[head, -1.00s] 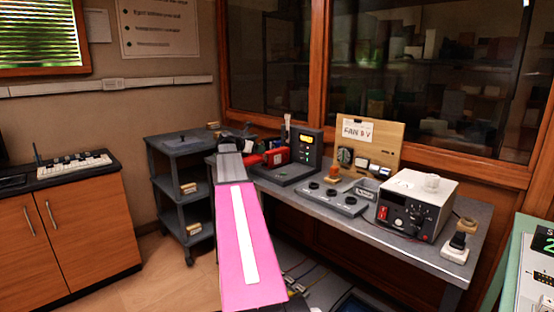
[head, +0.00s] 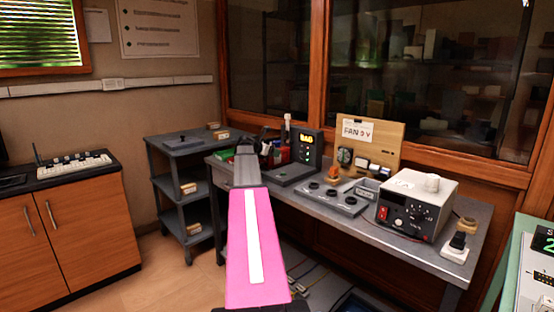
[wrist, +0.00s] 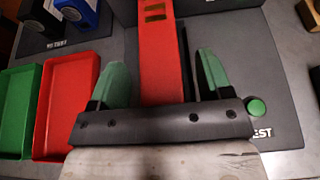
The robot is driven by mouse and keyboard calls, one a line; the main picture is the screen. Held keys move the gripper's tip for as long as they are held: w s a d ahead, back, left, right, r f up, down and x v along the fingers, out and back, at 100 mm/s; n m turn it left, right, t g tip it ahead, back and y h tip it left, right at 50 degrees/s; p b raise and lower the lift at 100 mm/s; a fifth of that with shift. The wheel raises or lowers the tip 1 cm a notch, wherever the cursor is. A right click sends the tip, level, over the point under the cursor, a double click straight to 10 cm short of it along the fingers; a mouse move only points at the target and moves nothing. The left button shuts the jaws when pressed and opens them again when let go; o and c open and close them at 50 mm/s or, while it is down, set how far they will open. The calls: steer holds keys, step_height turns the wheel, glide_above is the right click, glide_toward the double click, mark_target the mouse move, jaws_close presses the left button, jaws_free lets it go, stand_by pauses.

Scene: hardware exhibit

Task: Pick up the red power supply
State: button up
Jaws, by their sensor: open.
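The red power supply (wrist: 162,60) is a long red block in the wrist view, with small brownish slots near its far end. It lies between the two green-padded fingers of my gripper (wrist: 163,80). The jaws are open, with gaps between the pads and its sides. Its near end is hidden behind my gripper's dark crossbar. In the head view a red part (head: 285,156) shows by the dark display unit, just right of my gripper (head: 262,146); the fingers there are small and partly unclear.
A dark test stand (wrist: 232,50) with a green button (wrist: 256,107) lies around the supply. A red tray (wrist: 66,105) and green tray (wrist: 17,110) lie left. A grey control panel (head: 330,197) and a white-topped meter box (head: 415,205) stand right on the workbench (head: 455,262).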

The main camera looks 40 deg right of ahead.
steer(key=shift+d+f, duration=0.15)
steer(key=shift+d, duration=0.15)
jaws_close()
